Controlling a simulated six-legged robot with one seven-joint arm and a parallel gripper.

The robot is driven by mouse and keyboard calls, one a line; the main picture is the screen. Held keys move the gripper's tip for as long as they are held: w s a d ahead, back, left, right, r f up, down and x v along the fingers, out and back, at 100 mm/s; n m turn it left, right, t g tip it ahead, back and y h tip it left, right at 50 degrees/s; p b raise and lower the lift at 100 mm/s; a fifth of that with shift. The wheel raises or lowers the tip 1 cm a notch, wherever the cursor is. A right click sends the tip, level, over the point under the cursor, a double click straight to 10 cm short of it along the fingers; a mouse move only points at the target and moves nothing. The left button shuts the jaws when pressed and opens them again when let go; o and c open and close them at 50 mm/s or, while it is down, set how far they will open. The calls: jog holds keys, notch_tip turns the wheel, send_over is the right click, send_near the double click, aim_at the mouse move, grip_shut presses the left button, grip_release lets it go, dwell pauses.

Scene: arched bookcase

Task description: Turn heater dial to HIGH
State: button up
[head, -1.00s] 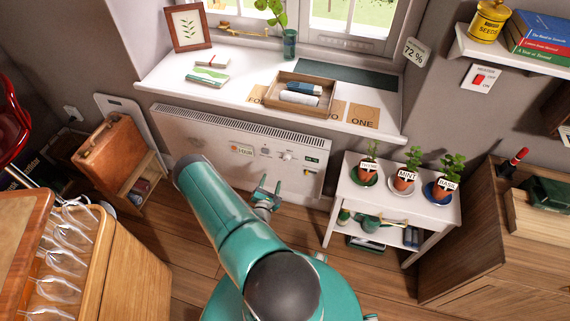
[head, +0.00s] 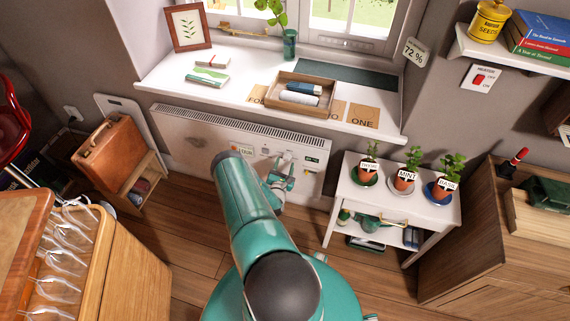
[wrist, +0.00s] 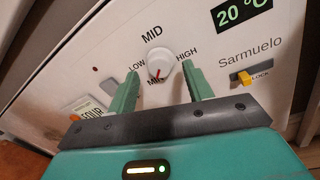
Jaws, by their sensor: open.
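The white heater (head: 183,127) is mounted on the wall under the window sill. Its white round dial (wrist: 160,60) shows in the wrist view, with LOW at its left, MID above and HIGH at its right. A red mark on the dial points down toward a partly covered label below. My gripper (wrist: 160,72) is open, with one green finger on each side of the dial's lower part. I cannot tell whether either finger touches it. In the head view my gripper (head: 279,174) is in front of the heater's right half.
A yellow LOCK switch (wrist: 243,77) and a 20 °C display (wrist: 241,13) are right of the dial. A white plant stand (head: 345,200) is right of the heater. A brown suitcase (head: 110,152) is at the left. The sill (head: 160,82) juts out above.

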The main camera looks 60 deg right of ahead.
jog(key=shift+w+d, duration=0.15)
jog(key=shift+d, duration=0.5)
jog(key=c, duration=1)
